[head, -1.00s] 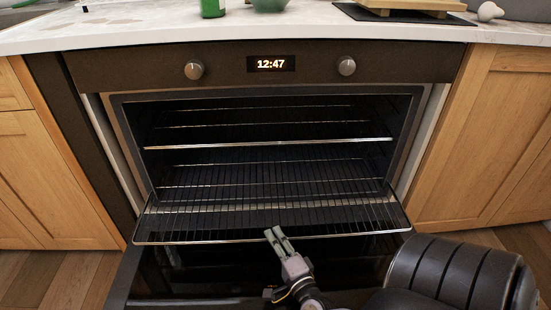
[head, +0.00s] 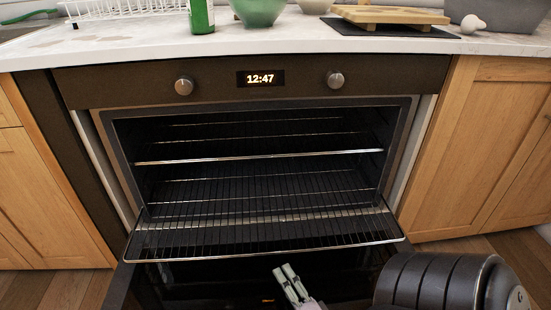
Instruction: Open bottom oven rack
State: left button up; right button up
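The oven (head: 92,90) is open, with its dark door (head: 125,284) folded down at the front. The bottom rack (head: 180,237) is a dark wire grid with a bright front rail. It sticks out past the oven's front frame, over the door. The upper rack (head: 258,158) lies inside the cavity. My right gripper (head: 288,271) is just below and in front of the bottom rack's front rail, with a visible space between them. Its two pale fingers point up and lie close side by side with nothing visible between them; their opening is unclear from this angle. My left gripper is out of view.
Wooden cabinets (head: 485,150) flank the oven. The counter (head: 130,45) above holds a white dish rack (head: 120,10), a green bottle (head: 201,16), a green bowl (head: 258,10) and a wooden board (head: 390,15). Wood floor (head: 75,289) shows at the lower left.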

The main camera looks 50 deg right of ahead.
jog(key=shift+v, duration=1.4)
